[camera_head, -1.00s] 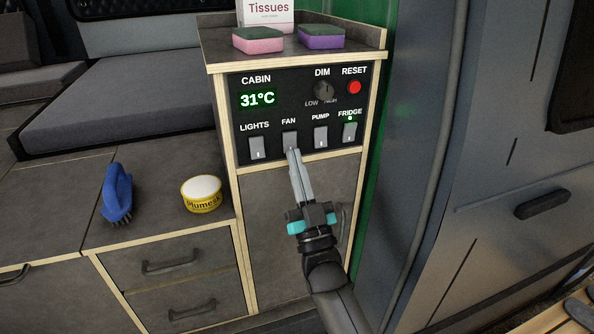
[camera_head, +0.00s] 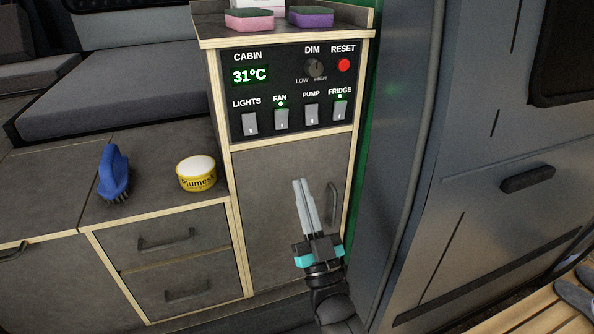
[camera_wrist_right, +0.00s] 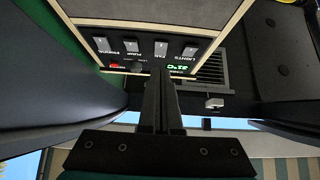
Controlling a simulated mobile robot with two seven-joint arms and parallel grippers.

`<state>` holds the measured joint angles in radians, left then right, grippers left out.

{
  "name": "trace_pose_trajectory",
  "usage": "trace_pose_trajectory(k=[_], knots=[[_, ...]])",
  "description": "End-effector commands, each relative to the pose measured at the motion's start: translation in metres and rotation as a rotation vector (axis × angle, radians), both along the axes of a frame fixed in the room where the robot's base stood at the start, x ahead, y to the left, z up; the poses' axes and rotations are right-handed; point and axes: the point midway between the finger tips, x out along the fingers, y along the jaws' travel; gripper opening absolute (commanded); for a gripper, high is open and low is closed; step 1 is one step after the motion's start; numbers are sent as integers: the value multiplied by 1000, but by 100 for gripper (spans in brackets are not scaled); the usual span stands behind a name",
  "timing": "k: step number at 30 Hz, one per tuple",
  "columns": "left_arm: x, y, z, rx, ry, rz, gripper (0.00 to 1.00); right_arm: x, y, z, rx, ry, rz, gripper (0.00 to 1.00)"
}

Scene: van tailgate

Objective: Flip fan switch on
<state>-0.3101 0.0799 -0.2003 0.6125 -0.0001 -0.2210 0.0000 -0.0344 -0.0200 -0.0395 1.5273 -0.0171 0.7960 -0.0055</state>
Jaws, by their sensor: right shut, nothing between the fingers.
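The fan switch (camera_head: 281,119) is on the black control panel (camera_head: 295,85), between the lights switch (camera_head: 250,123) and the pump switch (camera_head: 311,113). A green light glows above the fan switch, like the one above the fridge switch (camera_head: 339,109). My right gripper (camera_head: 299,182) is shut and empty, below the panel in front of the cabinet door, apart from the switches. In the right wrist view the panel appears upside down, with the fan switch (camera_wrist_right: 161,48) beyond the shut fingers (camera_wrist_right: 162,75). My left gripper is not in view.
The cabinet door (camera_head: 270,190) has a handle (camera_head: 332,203) beside my right gripper. A blue brush (camera_head: 114,172) and a yellow tin (camera_head: 197,173) stand on the counter to the left. Two sponges lie on top of the cabinet. The grey van door (camera_head: 480,180) is on the right.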

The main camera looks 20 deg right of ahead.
Motion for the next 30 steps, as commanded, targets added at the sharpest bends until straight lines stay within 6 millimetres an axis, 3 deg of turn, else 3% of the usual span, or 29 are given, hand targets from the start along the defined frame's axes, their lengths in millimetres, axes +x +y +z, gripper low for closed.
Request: trace_pose_trajectory(k=[2, 5, 23, 26, 29, 30], knots=[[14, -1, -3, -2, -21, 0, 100, -7, 0, -11, 0, 3, 0, 0], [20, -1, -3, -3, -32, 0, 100, -12, 0, -17, -1, 2, 1, 0], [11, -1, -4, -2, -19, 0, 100, -14, 0, -22, -2, 11, 2, 0], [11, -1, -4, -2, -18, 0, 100, -10, 2, -44, -6, 82, 8, 0], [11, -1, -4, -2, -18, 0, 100, -5, 6, -92, -19, 236, 21, 0], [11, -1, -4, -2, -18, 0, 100, -5, 8, -118, -25, 317, 27, 0]])
